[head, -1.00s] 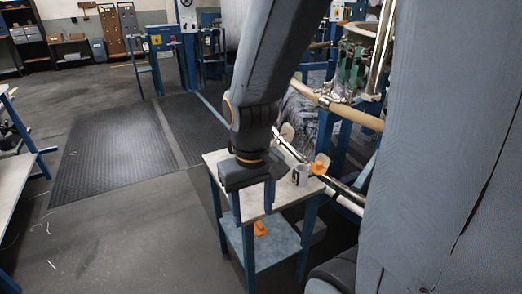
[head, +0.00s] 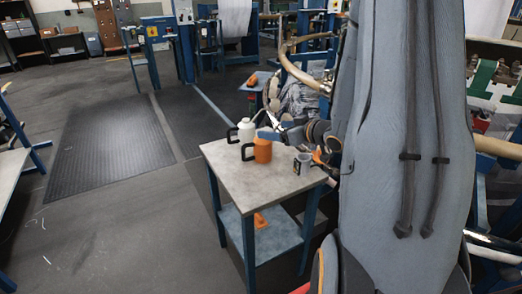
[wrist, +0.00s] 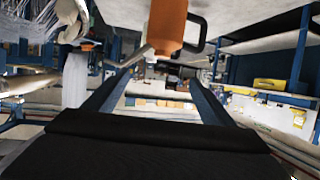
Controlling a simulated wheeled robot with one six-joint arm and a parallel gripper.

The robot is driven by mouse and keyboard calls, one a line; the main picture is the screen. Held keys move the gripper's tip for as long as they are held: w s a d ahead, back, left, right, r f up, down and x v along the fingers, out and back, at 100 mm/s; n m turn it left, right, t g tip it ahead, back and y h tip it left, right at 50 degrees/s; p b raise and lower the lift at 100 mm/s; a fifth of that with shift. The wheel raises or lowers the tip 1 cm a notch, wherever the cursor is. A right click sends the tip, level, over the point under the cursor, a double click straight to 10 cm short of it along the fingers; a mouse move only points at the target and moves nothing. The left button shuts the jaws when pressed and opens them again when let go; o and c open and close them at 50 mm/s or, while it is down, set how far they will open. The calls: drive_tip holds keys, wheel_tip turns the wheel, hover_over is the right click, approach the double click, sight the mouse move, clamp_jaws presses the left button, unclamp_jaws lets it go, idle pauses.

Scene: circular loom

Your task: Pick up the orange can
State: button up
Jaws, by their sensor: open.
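The orange can (head: 263,152), with a dark handle on its left side, stands upright on the grey tabletop (head: 225,168). My gripper (head: 269,129) is at the can's upper right in the head view, its fingers pointing left. In the wrist view, the orange can (wrist: 167,25) shows at the top, its dark handle on the right. There my two fingers are spread apart with an empty gap (wrist: 160,88) between them. The can appears beyond the fingertips; I cannot tell whether anything touches.
A white can (head: 245,131) with a black handle stands just behind the orange one. An orange item (head: 260,220) lies on the lower shelf. Loom frames crowd the right; floor on the left is open.

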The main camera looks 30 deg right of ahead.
sight(269, 147)
wheel_tip(269, 147, down, 8)
drive_tip(key=shift+r, duration=0.1)
drive_tip(key=shift+x, duration=3.8)
drive_tip(key=shift+c, duration=0.4)
drive_tip(key=shift+r, duration=0.1)
drive_tip(key=c, duration=1.3)
drive_tip(key=shift+r, duration=5)
